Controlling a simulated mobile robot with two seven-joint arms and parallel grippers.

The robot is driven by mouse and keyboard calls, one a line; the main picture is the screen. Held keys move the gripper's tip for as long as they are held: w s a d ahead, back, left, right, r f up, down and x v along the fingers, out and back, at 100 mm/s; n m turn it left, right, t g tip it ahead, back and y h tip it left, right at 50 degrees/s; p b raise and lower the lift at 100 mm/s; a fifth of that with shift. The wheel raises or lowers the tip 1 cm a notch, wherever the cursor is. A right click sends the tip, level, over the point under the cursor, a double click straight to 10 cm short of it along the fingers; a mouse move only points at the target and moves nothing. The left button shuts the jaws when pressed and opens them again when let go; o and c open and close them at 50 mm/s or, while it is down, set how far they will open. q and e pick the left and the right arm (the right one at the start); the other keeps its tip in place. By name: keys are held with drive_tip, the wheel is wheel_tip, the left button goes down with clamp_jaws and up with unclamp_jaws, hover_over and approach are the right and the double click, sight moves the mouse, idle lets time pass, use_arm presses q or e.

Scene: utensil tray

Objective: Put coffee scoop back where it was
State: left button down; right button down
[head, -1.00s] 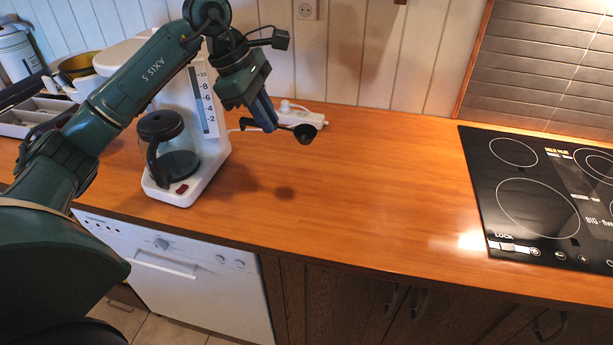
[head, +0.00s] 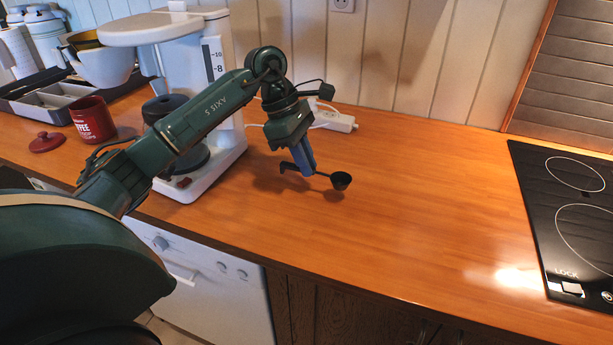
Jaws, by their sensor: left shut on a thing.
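My left gripper (head: 305,168) points down over the wooden counter, to the right of the coffee maker. It is shut on the handle of a black coffee scoop (head: 341,181). The scoop's bowl sticks out to the right and its handle end shows to the left of the fingers. The scoop seems to be slightly above the counter, with a shadow beneath it. A grey utensil tray (head: 47,101) with compartments stands at the far left. My right gripper is not in view.
The white coffee maker (head: 228,100) stands behind my left arm, which hides its jug in part. A red coffee canister (head: 93,120) and its red lid (head: 46,142) are at left. A white power strip (head: 335,121) lies behind. The counter (head: 430,200) is clear up to the black hob (head: 570,220).

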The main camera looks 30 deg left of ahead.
use_arm(q)
wheel_tip(320, 180, down, 4)
drive_tip(key=shift+r, duration=0.1)
drive_tip(key=shift+f, duration=0.25)
drive_tip(key=c, duration=1.4)
unclamp_jaws()
drive_tip(key=shift+r, duration=0.1)
drive_tip(key=shift+c, duration=0.2)
drive_tip(key=shift+r, duration=0.3)
drive_tip(key=v, duration=1.1)
drive_tip(key=shift+s+a+r, duration=0.1)
drive_tip(key=shift+r, duration=0.25)
